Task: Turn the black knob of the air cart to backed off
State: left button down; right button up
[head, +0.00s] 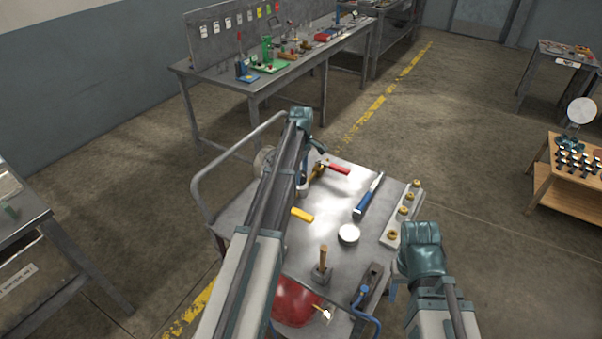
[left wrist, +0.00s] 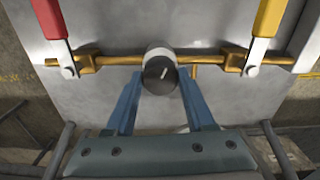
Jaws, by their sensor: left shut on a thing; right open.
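The black knob (left wrist: 159,75) has a white pointer line and sits on a pale round body on a brass pipe (left wrist: 115,61). Its pointer line leans up and slightly right in the left wrist view. My left gripper (left wrist: 159,88) is shut on the knob, one blue finger at each side. In the head view my left gripper (head: 316,147) is at the far end of the air cart (head: 325,235), and my arm hides the knob there. My right gripper (head: 420,250) is open and empty beside the cart's right edge.
Red (head: 337,168) and yellow (head: 302,214) valve handles flank the knob. A red tank (head: 294,302) shows below. Floor right of the cart is clear.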

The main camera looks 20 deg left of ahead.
pick_arm(q)
jog(key=shift+n, duration=2.1)
jog(key=shift+c, duration=1.3)
grip_release()
notch_tip(320, 180, up, 14)
jog(key=p, duration=1.3)
jog(key=shift+p, duration=0.4)
jog(key=shift+f, duration=0.15)
